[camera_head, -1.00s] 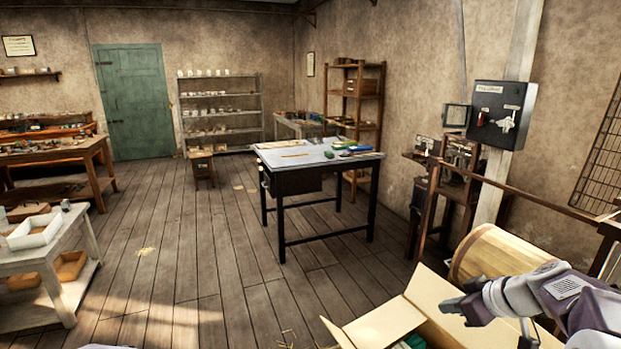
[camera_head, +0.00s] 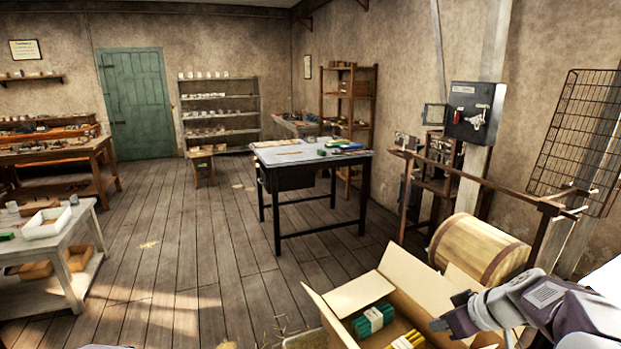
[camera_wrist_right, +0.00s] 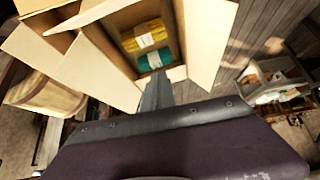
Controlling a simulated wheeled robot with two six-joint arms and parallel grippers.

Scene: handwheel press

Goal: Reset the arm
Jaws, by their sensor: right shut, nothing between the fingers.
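My right arm comes in from the lower right in the head view. Its gripper (camera_head: 447,313) is shut and empty, at the right side of an open cardboard box (camera_head: 340,300). In the wrist view the shut fingers (camera_wrist_right: 157,92) point toward the open box (camera_wrist_right: 208,45). Inside the box lie a green bundle (camera_head: 373,319) and a yellow bundle (camera_head: 408,341), each with a pale paper band. The gripper appears apart from both bundles. My left gripper is not in view.
A wooden barrel (camera_head: 470,250) lies behind the box, close to my right arm. A wooden rail (camera_head: 490,184) and a wire grid (camera_head: 583,135) are at the right. A dark table (camera_head: 300,158) stands ahead. A pale bench (camera_head: 35,250) is at the left.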

